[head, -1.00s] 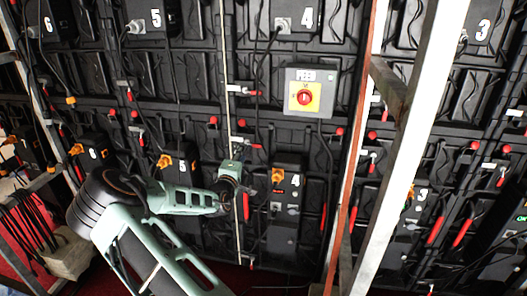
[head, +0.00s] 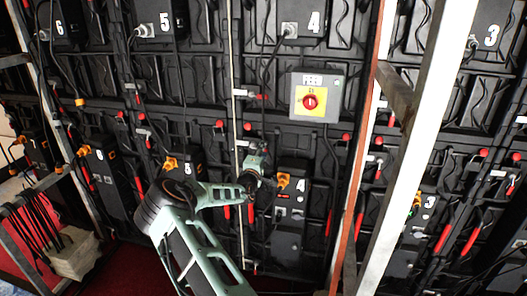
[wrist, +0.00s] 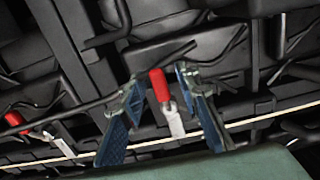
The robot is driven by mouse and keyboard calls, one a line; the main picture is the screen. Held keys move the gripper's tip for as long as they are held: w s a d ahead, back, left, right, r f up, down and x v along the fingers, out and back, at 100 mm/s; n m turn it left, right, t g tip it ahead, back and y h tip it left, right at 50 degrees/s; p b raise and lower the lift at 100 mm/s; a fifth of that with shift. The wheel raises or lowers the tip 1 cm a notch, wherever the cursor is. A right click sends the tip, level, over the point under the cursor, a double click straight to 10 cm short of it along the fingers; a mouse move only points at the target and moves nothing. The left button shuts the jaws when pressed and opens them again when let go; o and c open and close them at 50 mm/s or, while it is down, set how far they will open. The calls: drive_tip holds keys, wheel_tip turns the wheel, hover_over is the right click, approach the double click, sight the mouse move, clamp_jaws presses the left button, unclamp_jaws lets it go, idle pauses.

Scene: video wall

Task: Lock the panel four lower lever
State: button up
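The lower panel four unit (head: 285,238) is a dark box marked 4 in the head view, with an orange plug (head: 284,181) at its top. My gripper (head: 257,160) is just up and left of it, in front of the wall; its fingers are too small there to read. In the wrist view my gripper (wrist: 158,82) has its two blue fingers apart. A lever with a red handle (wrist: 160,86) and a silver base (wrist: 173,120) shows in the gap between them. Clear space shows on both sides of the handle. Whether the fingertips reach its depth I cannot tell.
A second red lever (wrist: 17,121) shows at the left of the wrist view. A grey box with a red button on yellow (head: 309,101) is up and right of my gripper. A light metal post (head: 404,150) stands farther right. Cables hang across the wall.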

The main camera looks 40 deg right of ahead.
drive_tip(key=shift+w+d, duration=0.25)
drive_tip(key=shift+d, duration=0.05)
clamp_jaws()
